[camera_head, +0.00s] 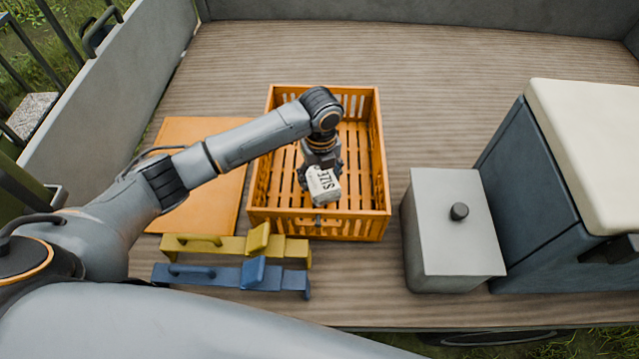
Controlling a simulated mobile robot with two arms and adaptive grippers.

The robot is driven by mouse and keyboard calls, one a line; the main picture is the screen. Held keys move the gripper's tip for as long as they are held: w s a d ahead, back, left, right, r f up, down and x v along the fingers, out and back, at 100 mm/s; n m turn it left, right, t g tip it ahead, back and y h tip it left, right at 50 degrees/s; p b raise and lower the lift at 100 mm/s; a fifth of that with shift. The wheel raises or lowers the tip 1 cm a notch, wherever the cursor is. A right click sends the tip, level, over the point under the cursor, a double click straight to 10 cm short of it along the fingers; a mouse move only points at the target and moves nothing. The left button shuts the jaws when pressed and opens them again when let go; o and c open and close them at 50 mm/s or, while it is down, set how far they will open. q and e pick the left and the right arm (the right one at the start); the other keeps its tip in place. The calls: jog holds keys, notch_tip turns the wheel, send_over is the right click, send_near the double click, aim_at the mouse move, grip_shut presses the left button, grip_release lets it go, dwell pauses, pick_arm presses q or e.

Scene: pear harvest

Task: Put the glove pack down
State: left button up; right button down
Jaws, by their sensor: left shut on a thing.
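The glove pack (323,186) is a small white pack with dark "SIZE" lettering. My left gripper (320,172) is shut on it and points down over the orange slatted crate (258,185). The pack shows in front of the crate's near part, tilted a little. I cannot tell how high it is above the crate floor. The visible crate floor is bare. My right gripper is not in view.
An orange board (190,133) lies left of the crate, partly under my left arm. A yellow tool (225,245) and a blue tool (225,275) lie in front. A grey lidded box (450,220) and a cushioned dark seat (545,190) stand right. The truck bed behind is clear.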

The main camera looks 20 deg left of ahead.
aim_at(320, 189)
pick_arm(q)
jog(key=shift+f, duration=2.55)
jog(key=o, duration=1.2)
jog(key=shift+f, duration=0.1)
jog(key=shift+c, duration=0.2)
notch_tip(320, 189, up, 12)
jog(key=shift+r+p, duration=0.15)
jog(key=shift+p, duration=0.15)
